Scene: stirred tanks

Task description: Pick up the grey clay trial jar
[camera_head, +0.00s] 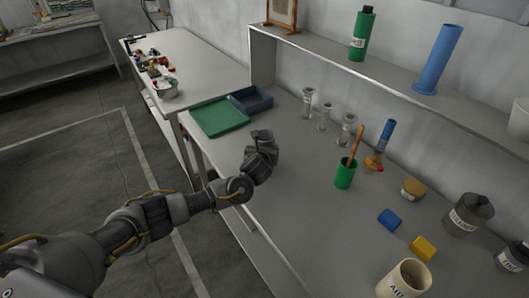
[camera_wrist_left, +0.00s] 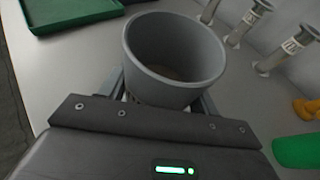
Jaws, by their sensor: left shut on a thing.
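The grey clay trial jar (camera_head: 263,134) is at the left part of the bench, in front of the trays. My left gripper (camera_head: 260,155) is shut on it, with the jar upright between the fingers. In the left wrist view the open round mouth of the grey jar (camera_wrist_left: 172,50) faces the camera, and its inside looks empty. The fingers flank the jar's lower wall, and its base is hidden. I cannot tell whether it touches the bench. My right gripper is in neither view.
A green tray (camera_head: 219,117) and a dark blue bin (camera_head: 251,99) lie behind the jar. A beige jar (camera_head: 404,281) stands near the front.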

